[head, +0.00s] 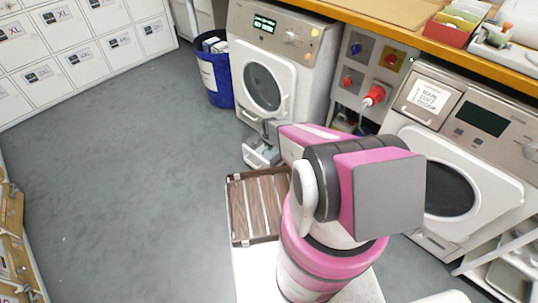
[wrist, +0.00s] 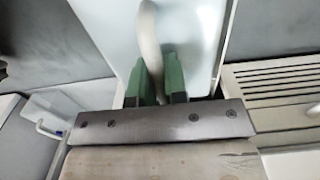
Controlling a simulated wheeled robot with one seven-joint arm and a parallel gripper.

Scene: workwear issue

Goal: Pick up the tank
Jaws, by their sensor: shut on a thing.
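My gripper (wrist: 162,84) shows two green fingers in the wrist view. They are shut on a pale curved handle that runs along a whitish, smooth-topped tank (wrist: 196,40). In the head view, my arm reaches to the low front of the left machine, and the gripper end (head: 271,129) is there. The tank (head: 264,150) shows below it as a small pale shape at the open drawer. My arm hides part of it, and I cannot tell whether it is lifted clear.
The left white-doored machine (head: 264,82) stands behind the tank, with a blue bin (head: 213,75) to its left. A second machine (head: 450,190) is at right. A brown slatted rack (head: 258,206) is near my base. Grey floor is clear at left.

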